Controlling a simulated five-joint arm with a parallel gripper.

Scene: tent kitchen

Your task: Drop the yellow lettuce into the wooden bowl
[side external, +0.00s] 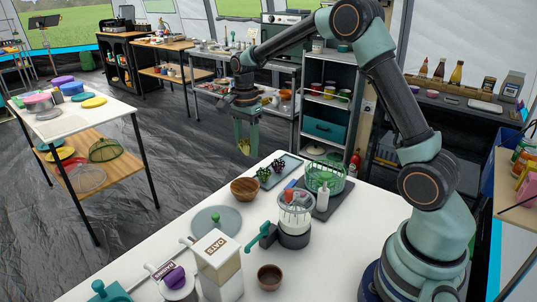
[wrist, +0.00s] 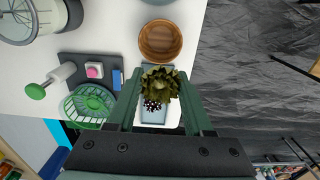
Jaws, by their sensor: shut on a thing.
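The yellow lettuce (wrist: 160,84) is a leafy, olive-yellow head between my fingertips in the wrist view. My gripper (side external: 245,144) is shut on it and holds it in the air, near the far edge of the white table in the side view. The lettuce shows there as a small yellow patch (side external: 244,148) low between the fingers. The wooden bowl (side external: 245,189) stands on the table, below the gripper in the picture, and its inside looks empty. In the wrist view the bowl (wrist: 160,42) lies just above the lettuce, not under it.
A grey tray (side external: 289,161) with dark berry-like clusters lies beside the bowl. A green basket (side external: 325,178), a salad-spinner-like container (side external: 295,212), a round grey plate (side external: 216,220) and an oats carton (side external: 217,262) share the table. A smaller brown bowl (side external: 269,277) stands near the front.

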